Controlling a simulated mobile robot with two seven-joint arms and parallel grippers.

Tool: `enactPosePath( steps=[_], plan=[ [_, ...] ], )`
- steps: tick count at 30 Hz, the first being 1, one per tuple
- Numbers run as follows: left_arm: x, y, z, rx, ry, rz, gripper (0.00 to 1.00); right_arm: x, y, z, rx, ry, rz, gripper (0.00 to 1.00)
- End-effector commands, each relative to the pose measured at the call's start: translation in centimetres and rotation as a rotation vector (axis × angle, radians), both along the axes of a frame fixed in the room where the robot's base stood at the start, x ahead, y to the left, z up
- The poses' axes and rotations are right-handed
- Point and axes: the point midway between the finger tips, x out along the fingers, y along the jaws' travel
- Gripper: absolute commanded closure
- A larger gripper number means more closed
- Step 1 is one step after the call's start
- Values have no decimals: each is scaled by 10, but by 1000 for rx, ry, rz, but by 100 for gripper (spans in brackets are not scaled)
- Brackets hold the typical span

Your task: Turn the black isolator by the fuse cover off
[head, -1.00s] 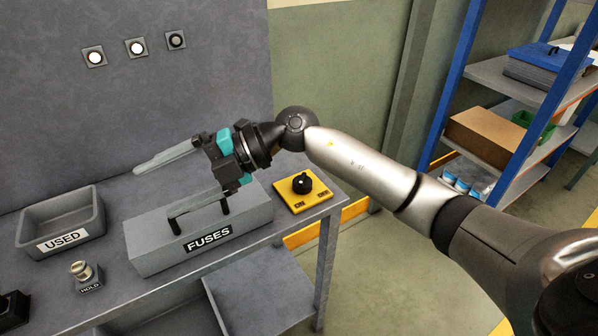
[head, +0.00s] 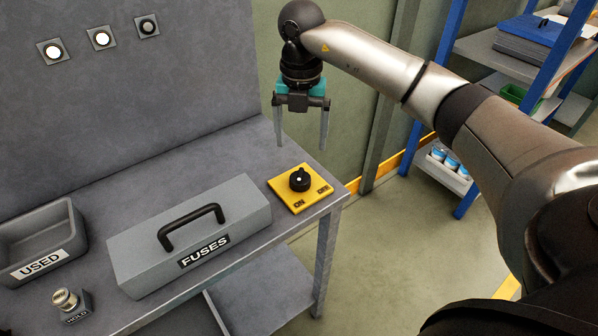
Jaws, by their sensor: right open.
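The black isolator knob (head: 300,179) sits on a yellow plate (head: 283,196) at the right end of the grey bench. The plate is marked ON at its lower left and OFF at its right. A white dot shows on the knob; which mark it points to I cannot tell for sure. The grey fuse cover (head: 137,252), labelled FUSES and with a black handle, lies left of the plate. My right gripper (head: 302,143) is open and empty, fingers pointing down, above and behind the knob, apart from it. My left gripper is not in view.
A grey USED tray (head: 78,232) stands at the bench's left, with a small metal part in a HOLD stand (head: 66,299) before it. Several round lamps or buttons (head: 101,38) are on the back panel. A blue-framed shelf (head: 478,170) stands at the right.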

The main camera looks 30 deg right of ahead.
Motion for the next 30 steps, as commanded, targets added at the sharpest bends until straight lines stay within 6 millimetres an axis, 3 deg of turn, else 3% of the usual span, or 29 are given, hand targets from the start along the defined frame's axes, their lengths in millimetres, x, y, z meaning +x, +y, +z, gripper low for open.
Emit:
enactPosePath(
  steps=[6, 15, 28, 30],
  plan=[
    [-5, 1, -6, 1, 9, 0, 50, -1, 1, -52, 3, 4, 3, 9],
    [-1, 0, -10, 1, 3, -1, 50, 0, 1, -98, 3, 1, 4, 9],
    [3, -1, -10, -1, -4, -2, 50, 0, 1, -107, 3, -1, 4, 9],
    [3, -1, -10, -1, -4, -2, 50, 0, 1, -107, 3, -1, 4, 17]
  ],
)
